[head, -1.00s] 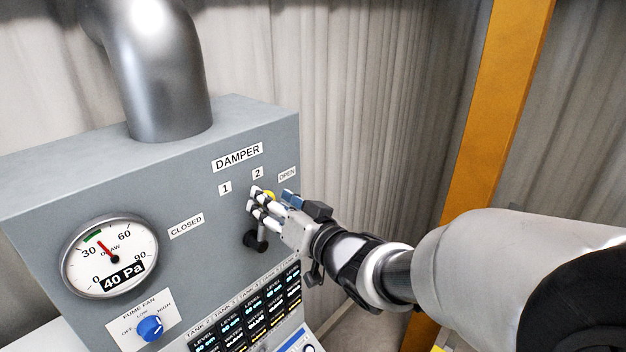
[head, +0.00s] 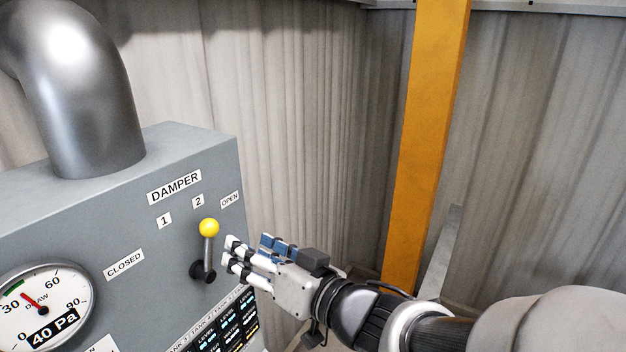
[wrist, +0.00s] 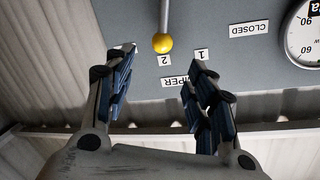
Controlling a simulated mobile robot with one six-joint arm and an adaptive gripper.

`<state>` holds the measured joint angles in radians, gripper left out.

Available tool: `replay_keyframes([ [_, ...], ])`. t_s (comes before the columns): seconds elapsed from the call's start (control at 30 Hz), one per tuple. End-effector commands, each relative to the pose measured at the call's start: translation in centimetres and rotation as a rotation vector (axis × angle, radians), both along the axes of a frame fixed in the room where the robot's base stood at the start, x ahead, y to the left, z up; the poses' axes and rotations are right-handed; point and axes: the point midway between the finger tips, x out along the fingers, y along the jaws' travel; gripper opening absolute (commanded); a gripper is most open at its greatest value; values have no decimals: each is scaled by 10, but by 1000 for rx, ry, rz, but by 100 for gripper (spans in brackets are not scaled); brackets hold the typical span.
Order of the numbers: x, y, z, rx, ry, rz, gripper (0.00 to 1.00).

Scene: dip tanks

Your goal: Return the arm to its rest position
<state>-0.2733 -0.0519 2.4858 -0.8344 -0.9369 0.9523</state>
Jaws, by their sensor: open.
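My gripper (head: 243,254) is open and empty, just right of the damper lever in the head view. The damper lever has a yellow knob (head: 209,228) on a grey rod and a black pivot; it stands nearly upright, its knob just below the "2" label. In the wrist view my gripper's fingers (wrist: 157,80) are spread, and the yellow knob (wrist: 162,43) shows beyond them, between and apart from the fingertips. My arm reaches in from the lower right of the head view.
The grey control box (head: 150,235) carries a draw gauge (head: 40,308) reading 40 Pa and a tank level display (head: 222,325). A metal duct (head: 85,95) rises from its top. An orange post (head: 428,140) stands at the right before corrugated walls. Space right of the box looks clear.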

Motion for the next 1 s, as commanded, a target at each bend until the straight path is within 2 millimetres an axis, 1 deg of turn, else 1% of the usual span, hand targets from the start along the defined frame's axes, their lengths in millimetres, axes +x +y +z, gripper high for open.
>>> replay_keyframes([
  [0.07,6,-10,-10,-29,-8,-41,50],
  [0.17,21,-41,-34,-114,-20,-163,50],
  [0.2,27,-60,-48,-165,-19,-230,50],
  [0.27,33,-93,-72,-249,-4,-338,50],
  [0.3,34,-117,-89,-307,15,-408,50],
  [0.37,29,-152,-114,-393,57,-503,50],
  [0.4,23,-174,-132,-445,96,-557,50],
  [0.47,8,-204,-159,-519,162,-625,50],
  [0.5,-4,-221,-177,-564,214,-659,50],
  [0.57,-28,-243,-206,-627,299,-696,50],
  [0.6,-45,-255,-226,-663,360,-708,50],
  [0.63,-59,-262,-240,-688,407,-712,50],
  [0.67,-74,-267,-253,-709,451,-709,50],
  [0.7,-92,-272,-270,-733,510,-700,50],
  [0.8,-135,-275,-303,-774,634,-653,50],
  [0.9,-166,-272,-323,-796,716,-599,50],
  [1.0,-183,-268,-332,-805,761,-562,50],
])
